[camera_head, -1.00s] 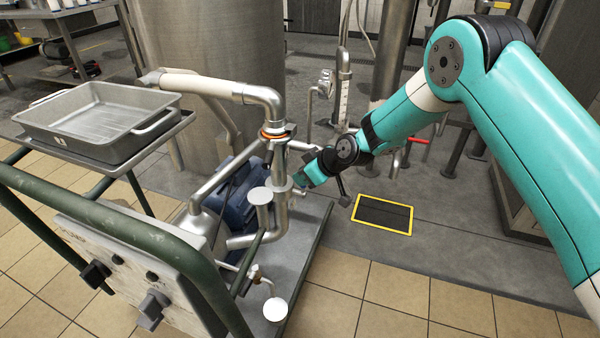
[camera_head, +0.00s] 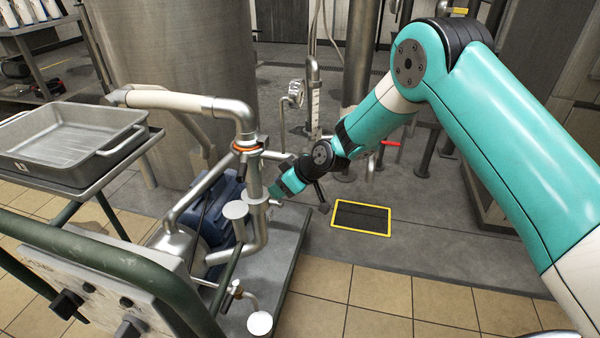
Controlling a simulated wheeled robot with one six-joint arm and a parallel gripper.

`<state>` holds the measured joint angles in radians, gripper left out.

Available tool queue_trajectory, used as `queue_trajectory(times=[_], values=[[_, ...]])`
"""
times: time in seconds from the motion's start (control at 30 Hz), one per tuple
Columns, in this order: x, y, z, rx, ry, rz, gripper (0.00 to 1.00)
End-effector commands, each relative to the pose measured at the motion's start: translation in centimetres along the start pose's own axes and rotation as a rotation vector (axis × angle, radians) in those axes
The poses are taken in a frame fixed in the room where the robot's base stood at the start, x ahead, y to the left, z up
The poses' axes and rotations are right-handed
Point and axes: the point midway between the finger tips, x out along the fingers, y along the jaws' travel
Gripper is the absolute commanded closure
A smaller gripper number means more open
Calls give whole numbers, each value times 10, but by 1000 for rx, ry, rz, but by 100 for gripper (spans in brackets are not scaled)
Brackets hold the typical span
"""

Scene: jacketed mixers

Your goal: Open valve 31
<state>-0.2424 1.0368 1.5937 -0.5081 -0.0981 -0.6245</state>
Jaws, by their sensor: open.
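No label reading 31 is legible, so I cannot tell which fitting is valve 31. A steel pipe (camera_head: 253,178) with an orange ring near its top rises from the wheeled pump cart. My gripper (camera_head: 275,194) is at the right side of this pipe, beside a round steel fitting. Its fingers are small and partly hidden, and I cannot tell whether they touch the pipe. A dark bar (camera_head: 320,192) sticks out below my wrist; I cannot tell what it belongs to. A small tap (camera_head: 237,290) sits low on the cart. A red-handled valve (camera_head: 389,143) stands behind my arm.
The cart carries a metal tray (camera_head: 70,143) at left, a control panel with black knobs (camera_head: 130,327), green rails and a blue motor (camera_head: 222,212). A large steel tank (camera_head: 180,80) stands behind. A yellow-edged floor grate (camera_head: 361,218) lies right, with open tiled floor in front.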

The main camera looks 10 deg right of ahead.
Motion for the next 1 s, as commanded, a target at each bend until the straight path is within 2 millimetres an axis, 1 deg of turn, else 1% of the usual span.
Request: queue_trajectory(times=[0.03, 0.17, 0.4, 0.5, 0.6, 0.7, 0.8, 1.0], values=[[-10, 1, -2, 1, 1, 2, 56], [-39, 1, -3, 2, 1, 3, 56], [-102, 1, -2, 3, 0, 3, 56], [-125, 1, -1, 2, 0, 4, 56], [-143, 0, -1, 3, -1, 2, 56], [-155, 1, 0, 3, -1, 3, 56], [-162, 1, 0, 2, -2, 1, 56], [-165, 0, 1, 2, -2, 0, 56]])
